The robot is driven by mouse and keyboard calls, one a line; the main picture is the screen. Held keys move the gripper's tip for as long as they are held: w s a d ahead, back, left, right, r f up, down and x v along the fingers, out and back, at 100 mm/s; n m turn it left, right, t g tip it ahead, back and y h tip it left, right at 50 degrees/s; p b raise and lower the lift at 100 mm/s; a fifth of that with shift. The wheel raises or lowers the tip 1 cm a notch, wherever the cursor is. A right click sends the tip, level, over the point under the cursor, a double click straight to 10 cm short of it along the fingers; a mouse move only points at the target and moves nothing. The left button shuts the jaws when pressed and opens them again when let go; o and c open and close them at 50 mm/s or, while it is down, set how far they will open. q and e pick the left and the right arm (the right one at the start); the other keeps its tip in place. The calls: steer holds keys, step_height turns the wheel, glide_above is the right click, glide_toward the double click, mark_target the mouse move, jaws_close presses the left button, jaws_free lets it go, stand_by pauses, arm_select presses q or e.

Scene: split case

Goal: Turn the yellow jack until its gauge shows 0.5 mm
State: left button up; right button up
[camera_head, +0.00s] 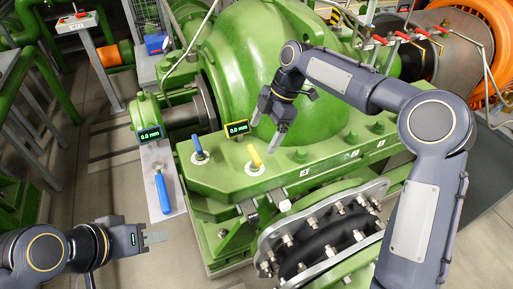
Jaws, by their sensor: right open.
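The yellow jack (254,156) stands upright on a white round mark on the green flange of the case. Its gauge (237,128), behind and left of it, reads 0.0 mm. My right gripper (267,131) reaches over from the right with its fingers pointing down, open and empty, just above and right of the yellow jack. I cannot tell whether a finger touches it. My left gripper (155,238) is low at the left, away from the case, with its fingers pointing right; whether they are parted is unclear.
A blue jack (198,147) stands left on the same flange. Another gauge (150,133) reads 0.0 mm. A blue-handled tool (162,191) lies on a pale plate (157,158). Bolts and a studded flange (330,222) crowd the front right. Floor at left is free.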

mark_target(255, 152)
steer(key=p+x, duration=0.1)
steer(key=x, duration=0.5)
steer(key=shift+f, duration=0.3)
steer(key=c, duration=1)
